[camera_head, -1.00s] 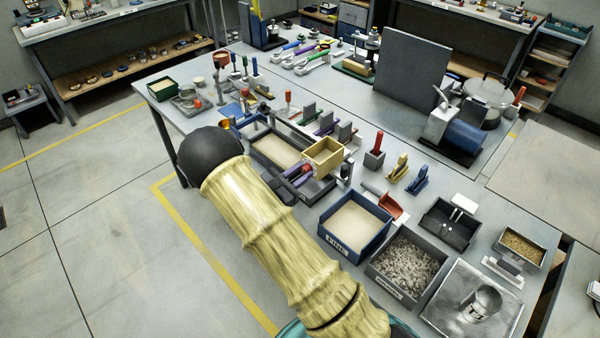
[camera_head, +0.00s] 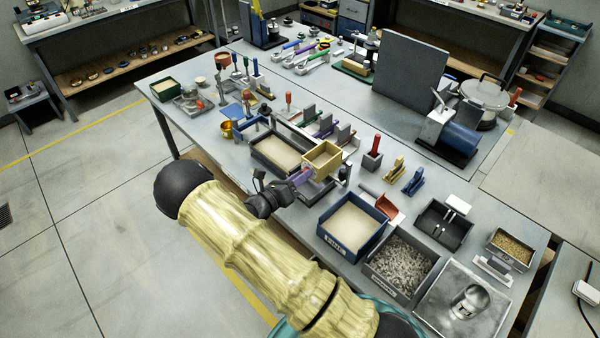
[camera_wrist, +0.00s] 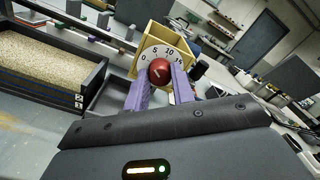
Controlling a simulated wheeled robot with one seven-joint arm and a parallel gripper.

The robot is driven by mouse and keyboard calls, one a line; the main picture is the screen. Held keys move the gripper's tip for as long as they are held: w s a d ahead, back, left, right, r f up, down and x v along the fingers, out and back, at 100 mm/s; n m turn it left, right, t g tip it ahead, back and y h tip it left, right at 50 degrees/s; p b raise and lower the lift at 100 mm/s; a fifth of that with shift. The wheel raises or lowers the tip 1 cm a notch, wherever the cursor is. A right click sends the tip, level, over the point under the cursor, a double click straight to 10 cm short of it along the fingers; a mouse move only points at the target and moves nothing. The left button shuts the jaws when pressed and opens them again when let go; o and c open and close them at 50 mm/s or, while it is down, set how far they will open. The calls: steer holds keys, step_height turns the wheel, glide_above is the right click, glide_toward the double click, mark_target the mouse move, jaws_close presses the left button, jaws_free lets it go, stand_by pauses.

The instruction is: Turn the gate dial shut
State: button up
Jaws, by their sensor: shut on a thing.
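The gate dial has a red knob (camera_wrist: 160,72) in front of a white scale plate (camera_wrist: 153,54) marked 0, 5, 10 and 15. The plate is on the front of a yellow wooden box (camera_wrist: 178,38), which also shows in the head view (camera_head: 323,160). My gripper (camera_wrist: 160,80) has its two purple fingers on either side of the knob, shut on it. A pale pointer line shows on the knob, but its exact reading is unclear. In the head view my gripper (camera_head: 301,177) is at the box's front, and the dial is mostly hidden there.
A sand-filled dark tank (camera_wrist: 50,62) is left of the box in the wrist view. In the head view a blue sand bin (camera_head: 352,226), a gravel bin (camera_head: 400,265) and a red-handled block (camera_head: 373,153) stand to the right. Clear floor lies left of the bench.

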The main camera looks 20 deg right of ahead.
steer(key=n+p, duration=0.2)
steer(key=n, duration=0.3)
steer(key=shift+f, duration=0.1)
stand_by(0.4)
steer(key=o, duration=1)
steer(key=b+v, duration=0.5)
steer(key=v, duration=1.2)
steer(key=shift+s+a, duration=0.1)
steer(key=shift+a, duration=0.15)
steer(key=shift+d, duration=0.1)
